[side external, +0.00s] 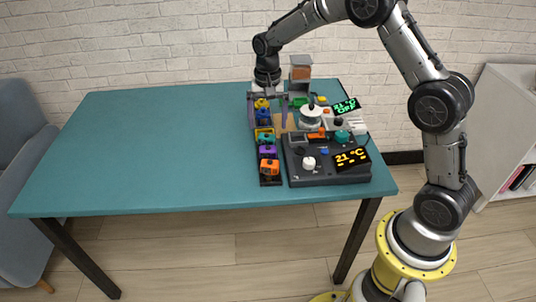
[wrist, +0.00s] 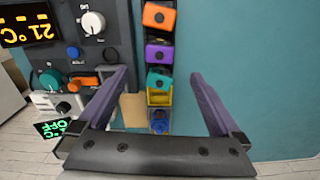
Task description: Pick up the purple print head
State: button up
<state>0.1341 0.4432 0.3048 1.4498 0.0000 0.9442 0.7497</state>
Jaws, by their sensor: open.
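The purple print head (side external: 268,152) sits in a dark rack on the table, between the orange print head (side external: 269,167) and the teal print head (side external: 267,140). In the wrist view the purple print head (wrist: 159,54) shows between the orange one (wrist: 159,17) and the teal one (wrist: 158,78). My gripper (side external: 267,126) is open and points down over the far part of the rack. In the wrist view my gripper (wrist: 158,73) has its fingers spread on either side of the row, with nothing between them held. The purple print head lies slightly beyond the fingertips.
Yellow (side external: 262,103) and blue (side external: 263,114) print heads sit at the rack's far end. A dark control box (side external: 330,174) with knobs and a "21 °C" display stands close right of the rack. A hot plate device with a green display (side external: 346,106) stands behind it. The table's left side (side external: 150,150) is clear.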

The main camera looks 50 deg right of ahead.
aim_at(268, 147)
notch_tip(268, 147, down, 11)
jog(key=shift+f, duration=0.15)
dwell(0.4)
jog(key=shift+c, duration=0.3)
jog(key=c, duration=1.5)
jog(key=shift+r, duration=0.2)
